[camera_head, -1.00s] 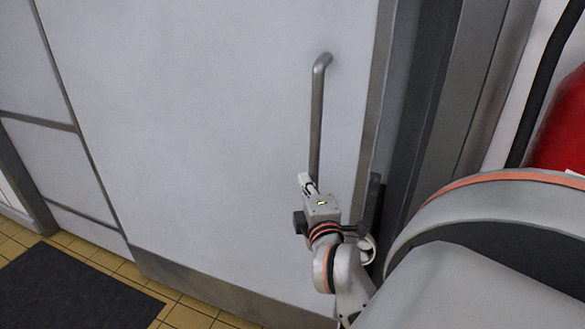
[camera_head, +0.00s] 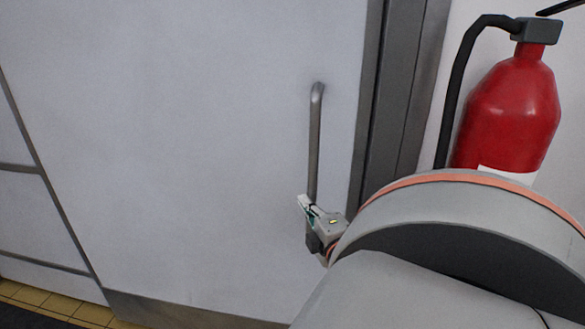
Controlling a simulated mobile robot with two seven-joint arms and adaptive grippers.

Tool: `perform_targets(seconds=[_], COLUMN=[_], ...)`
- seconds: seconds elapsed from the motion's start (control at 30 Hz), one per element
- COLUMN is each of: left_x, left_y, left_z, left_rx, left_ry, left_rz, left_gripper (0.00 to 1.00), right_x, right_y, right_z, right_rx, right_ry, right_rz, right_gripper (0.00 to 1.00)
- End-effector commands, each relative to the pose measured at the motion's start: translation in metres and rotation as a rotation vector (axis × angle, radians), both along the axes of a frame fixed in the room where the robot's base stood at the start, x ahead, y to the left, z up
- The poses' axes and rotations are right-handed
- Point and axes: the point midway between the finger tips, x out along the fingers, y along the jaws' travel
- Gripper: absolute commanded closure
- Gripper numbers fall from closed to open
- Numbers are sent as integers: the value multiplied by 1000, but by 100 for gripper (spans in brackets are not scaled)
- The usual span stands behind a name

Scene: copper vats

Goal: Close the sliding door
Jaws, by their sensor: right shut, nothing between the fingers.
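The sliding door (camera_head: 200,150) is a large, pale grey-white panel with a metal strip along its bottom. Its right edge is close against the grey door frame (camera_head: 402,95), with no clear gap showing. A vertical metal bar handle (camera_head: 316,140) stands near that edge. My right gripper (camera_head: 307,206) is at the lower end of the handle, its fingers shut with nothing between them. I cannot tell whether it touches the handle. The handle's lower end is hidden behind the gripper. My left gripper is not in view.
A red fire extinguisher (camera_head: 512,110) with a black hose hangs on the wall right of the frame. My own large arm link fills the lower right. Yellow floor tiles (camera_head: 50,300) and a dark mat edge show at the lower left.

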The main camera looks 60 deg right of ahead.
Motion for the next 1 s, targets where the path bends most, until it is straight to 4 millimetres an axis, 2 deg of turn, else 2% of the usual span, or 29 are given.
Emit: perform_targets(seconds=[0.03, 0.23, 1.0], left_x=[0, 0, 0], left_y=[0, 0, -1], left_z=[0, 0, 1], left_rx=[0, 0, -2], left_ry=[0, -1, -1], left_rz=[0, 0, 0], left_gripper=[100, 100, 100], right_x=[-4, -7, -7], right_y=[-6, -12, -12], right_z=[-2, 1, 3], right_rx=[1, 0, -3], right_ry=[6, 4, 1], right_rz=[-9, -9, -11], right_gripper=[100, 100, 100])
